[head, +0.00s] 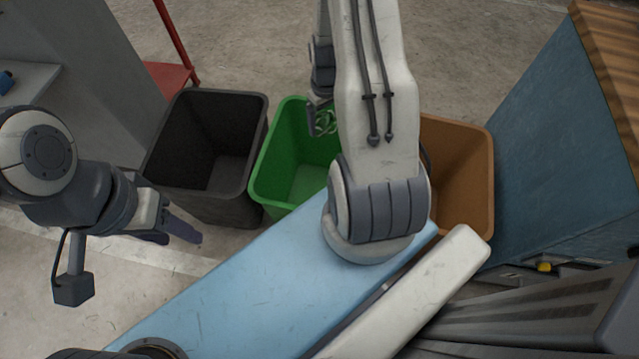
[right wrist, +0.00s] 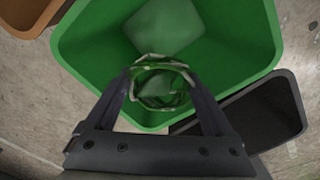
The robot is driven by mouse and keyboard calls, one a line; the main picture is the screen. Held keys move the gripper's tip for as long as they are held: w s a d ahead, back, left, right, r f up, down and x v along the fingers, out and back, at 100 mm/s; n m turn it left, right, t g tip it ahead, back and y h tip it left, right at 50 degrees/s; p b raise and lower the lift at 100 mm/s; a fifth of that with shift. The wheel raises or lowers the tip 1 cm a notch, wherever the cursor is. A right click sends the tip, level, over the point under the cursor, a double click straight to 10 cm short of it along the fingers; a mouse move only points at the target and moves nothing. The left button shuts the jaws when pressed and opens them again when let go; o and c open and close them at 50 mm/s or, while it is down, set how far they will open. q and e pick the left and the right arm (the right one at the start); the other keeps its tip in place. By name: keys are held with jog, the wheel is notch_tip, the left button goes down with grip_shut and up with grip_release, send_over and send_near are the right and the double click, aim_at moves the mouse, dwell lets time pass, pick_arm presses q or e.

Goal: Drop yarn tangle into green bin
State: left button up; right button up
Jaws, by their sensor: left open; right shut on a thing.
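The green bin (head: 268,178) stands on the floor between a black bin and a brown bin. In the right wrist view the green bin (right wrist: 262,42) opens below my right gripper (right wrist: 163,88). That gripper is shut on the yarn tangle (right wrist: 140,92), a loose ring of green and pale strands, held over the bin's opening near one wall. In the head view the yarn tangle (head: 326,121) shows beside my right gripper (head: 318,118), partly hidden by my right arm. My left gripper (head: 180,232) is open and empty at the left, in front of the black bin.
The black bin (head: 165,150) is left of the green bin and the brown bin (head: 478,165) is right of it. A red frame (head: 168,76) stands behind the black bin. A blue panel (head: 550,130) with a wooden top (head: 612,60) is at the right.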

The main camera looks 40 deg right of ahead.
jog(key=shift+f+b, duration=2.8)
jog(key=shift+f, duration=0.2)
jog(key=shift+r, duration=0.1)
jog(key=o, duration=1.1)
notch_tip(320, 180, up, 10)
jog(key=p, duration=0.3)
jog(key=shift+r+p, duration=0.25)
jog(key=shift+p, duration=0.15)
